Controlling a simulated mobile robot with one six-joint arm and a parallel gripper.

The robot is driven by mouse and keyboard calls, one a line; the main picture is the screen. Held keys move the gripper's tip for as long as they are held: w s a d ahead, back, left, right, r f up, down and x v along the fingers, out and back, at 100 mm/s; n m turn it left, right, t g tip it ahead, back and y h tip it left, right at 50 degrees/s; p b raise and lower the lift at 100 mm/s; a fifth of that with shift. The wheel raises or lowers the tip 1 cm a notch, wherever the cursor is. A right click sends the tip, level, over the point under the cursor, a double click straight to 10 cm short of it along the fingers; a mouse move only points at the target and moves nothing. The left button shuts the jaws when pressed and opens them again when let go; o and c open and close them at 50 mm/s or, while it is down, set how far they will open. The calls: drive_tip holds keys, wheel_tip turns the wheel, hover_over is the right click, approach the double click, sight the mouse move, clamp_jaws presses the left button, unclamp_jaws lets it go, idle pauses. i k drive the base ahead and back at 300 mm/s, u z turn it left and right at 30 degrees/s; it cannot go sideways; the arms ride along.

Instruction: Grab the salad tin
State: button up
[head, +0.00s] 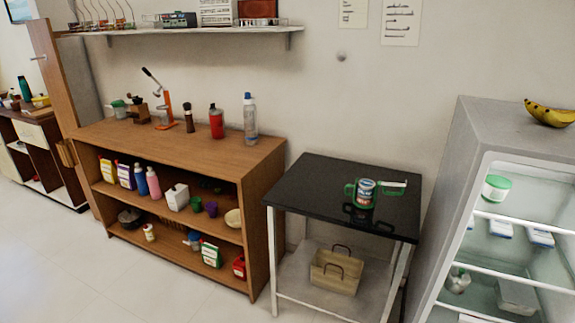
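The tin reflects in the glossy top. My gripper is not in view.
A wooden shelf unit (180,144) with bottles and boxes stands left of the table. An open fridge (462,140) stands at the right, bananas (550,113) on top. A basket (335,272) sits on the table's lower shelf. The floor (90,270) at front left is clear.

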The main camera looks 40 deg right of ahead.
sight(365, 187)
drive_tip(key=z, duration=0.05)
drive_tip(key=i, duration=1.4)
